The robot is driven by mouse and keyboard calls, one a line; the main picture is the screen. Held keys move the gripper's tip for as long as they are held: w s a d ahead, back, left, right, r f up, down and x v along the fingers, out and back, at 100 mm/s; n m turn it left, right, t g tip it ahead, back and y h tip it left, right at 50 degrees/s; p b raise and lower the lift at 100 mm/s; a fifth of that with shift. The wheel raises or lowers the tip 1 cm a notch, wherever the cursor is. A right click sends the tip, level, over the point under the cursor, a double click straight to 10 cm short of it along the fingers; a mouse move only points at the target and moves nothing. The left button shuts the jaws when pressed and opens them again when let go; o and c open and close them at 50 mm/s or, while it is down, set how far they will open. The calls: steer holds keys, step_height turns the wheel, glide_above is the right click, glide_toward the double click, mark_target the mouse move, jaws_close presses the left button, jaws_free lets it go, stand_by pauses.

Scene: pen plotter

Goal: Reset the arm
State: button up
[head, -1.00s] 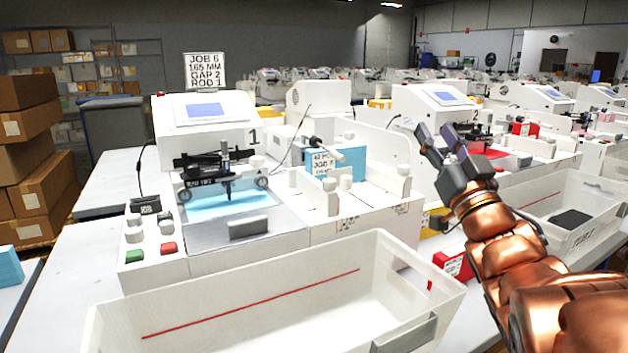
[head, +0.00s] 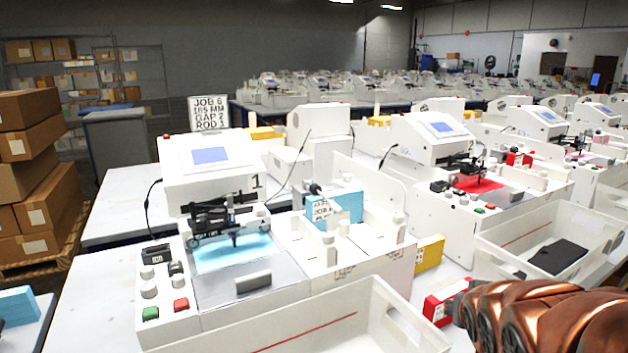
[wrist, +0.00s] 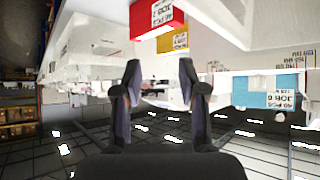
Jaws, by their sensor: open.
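My gripper (wrist: 160,95) shows in the wrist view with its two dark fingers spread apart and nothing between them. In the head view the gripper is out of sight; only my copper-coloured arm shows at the lower right corner. The pen plotter marked 1 (head: 208,160) stands on the white table in the head view, with a pen carriage over a lit blue sheet (head: 232,252). Beside it a blue block with a job label (head: 345,208) stands in a white holder; a blue labelled block also shows upside down in the wrist view (wrist: 265,92).
A white bin (head: 370,325) stands at the table's front. A red box (head: 437,308) and a yellow box (head: 428,262) sit between the two stations. A second plotter (head: 435,140) and bin (head: 505,240) are at right. Cardboard boxes (head: 35,170) are stacked at left.

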steer(key=s+a+n+g+y+p, duration=0.1)
steer(key=s+a+g+p, duration=0.1)
steer(key=s, duration=0.6)
steer(key=s+a+n+g+y+p, duration=0.1)
steer(key=s+a+g+p, duration=0.2)
steer(key=s, duration=0.6)
steer(key=s+a+n+g+y+p, duration=0.1)
steer(key=s+a+g+p, duration=0.2)
steer(key=s+g, duration=0.3)
steer(key=s, duration=0.3)
steer(key=shift+a+f, duration=0.35)
steer(key=shift+a, duration=0.05)
steer(key=shift+s, duration=0.1)
